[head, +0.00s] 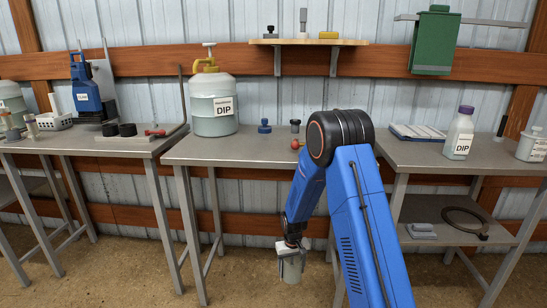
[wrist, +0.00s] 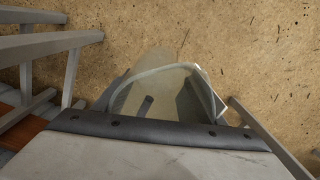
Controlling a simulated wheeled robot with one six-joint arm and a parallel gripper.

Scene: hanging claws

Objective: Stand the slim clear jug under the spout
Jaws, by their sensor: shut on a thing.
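My gripper (head: 291,254) hangs low in front of the middle bench in the head view, pointing down. It is shut on the slim clear jug (head: 292,272), which hangs above the floor. In the wrist view the jug (wrist: 160,98) shows its see-through wall and pale curved rim just beyond the grey gripper edge; its lower part is hard to make out. The gripper is below and right of the drum.
The middle bench top (head: 235,150) has free room beside the drum. Blue and dark knobs (head: 264,126) stand at its back. A white DIP bottle (head: 458,133) stands on the right bench. Bench legs (wrist: 45,50) show close by in the wrist view.

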